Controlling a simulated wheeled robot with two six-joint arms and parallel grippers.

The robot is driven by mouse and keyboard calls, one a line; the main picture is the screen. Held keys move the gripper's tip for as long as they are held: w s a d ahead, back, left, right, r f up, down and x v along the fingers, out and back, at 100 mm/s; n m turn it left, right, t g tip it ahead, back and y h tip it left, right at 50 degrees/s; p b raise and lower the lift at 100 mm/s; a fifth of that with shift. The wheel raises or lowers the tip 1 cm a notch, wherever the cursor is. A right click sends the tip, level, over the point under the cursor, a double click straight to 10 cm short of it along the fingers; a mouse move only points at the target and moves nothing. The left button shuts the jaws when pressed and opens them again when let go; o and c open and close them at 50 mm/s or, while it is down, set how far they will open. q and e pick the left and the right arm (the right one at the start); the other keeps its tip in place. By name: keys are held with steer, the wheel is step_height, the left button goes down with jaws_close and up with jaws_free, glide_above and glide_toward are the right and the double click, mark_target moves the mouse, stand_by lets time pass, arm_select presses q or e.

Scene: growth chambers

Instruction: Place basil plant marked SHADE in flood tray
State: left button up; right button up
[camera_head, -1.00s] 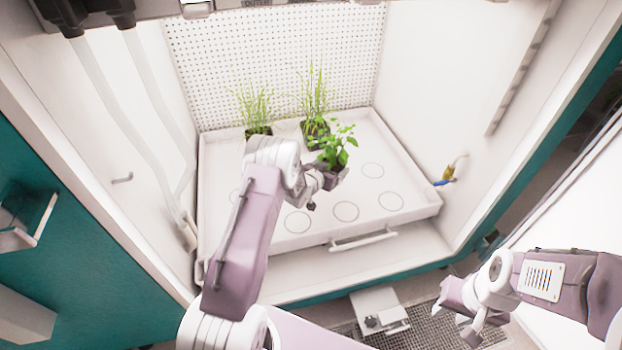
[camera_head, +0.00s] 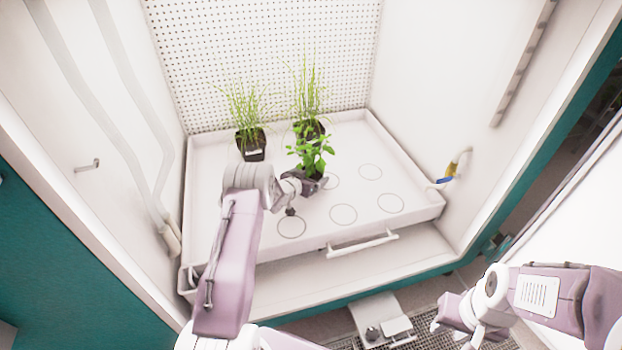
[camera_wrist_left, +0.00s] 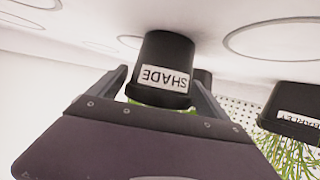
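The basil plant (camera_head: 312,150) is leafy green in a small black pot, which shows in the left wrist view with a white SHADE label (camera_wrist_left: 165,79), upside down there. My left gripper (camera_head: 308,184) has its fingers on both sides of this pot and is shut on it. The plant is over the white flood tray (camera_head: 240,235), in its middle part. In the left wrist view the pot base is at or very close to the tray floor; I cannot tell if they touch. My right gripper (camera_head: 458,325) is outside the chamber at lower right, its fingers unclear.
A grassy plant (camera_head: 247,110) in a black pot stands at the tray's back left; its label in the left wrist view seems to read BARLEY (camera_wrist_left: 298,122). Another grassy plant (camera_head: 309,95) stands behind the basil. Marked circles at the tray's right (camera_head: 390,203) are empty.

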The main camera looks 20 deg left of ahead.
arm_select(q)
steer(key=shift+o, duration=0.3)
steer(key=shift+r, duration=0.15)
steer(key=shift+s+r+p, duration=0.15)
steer(key=shift+s+p, duration=0.1)
steer(key=shift+p, duration=0.05)
steer(key=p+v, duration=0.3)
steer(key=v, duration=0.2)
steer(key=shift+a+r, duration=0.15)
steer(key=shift+r, duration=0.1)
steer(key=s+d+r+n+g+b, duration=0.1)
steer(key=s+d+g, duration=0.4)
steer(key=s, duration=1.3)
steer(key=s+d+r+g+y+b, duration=0.1)
steer(key=s+d+g+b, duration=0.3)
steer(key=s, duration=1.3)
steer(key=d+g, duration=0.2)
steer(key=g, duration=0.1)
steer(key=shift+s+d+r+n+y, duration=0.15)
steer(key=shift+s+d+n+y, duration=0.15)
steer(key=shift+s+n, duration=0.1)
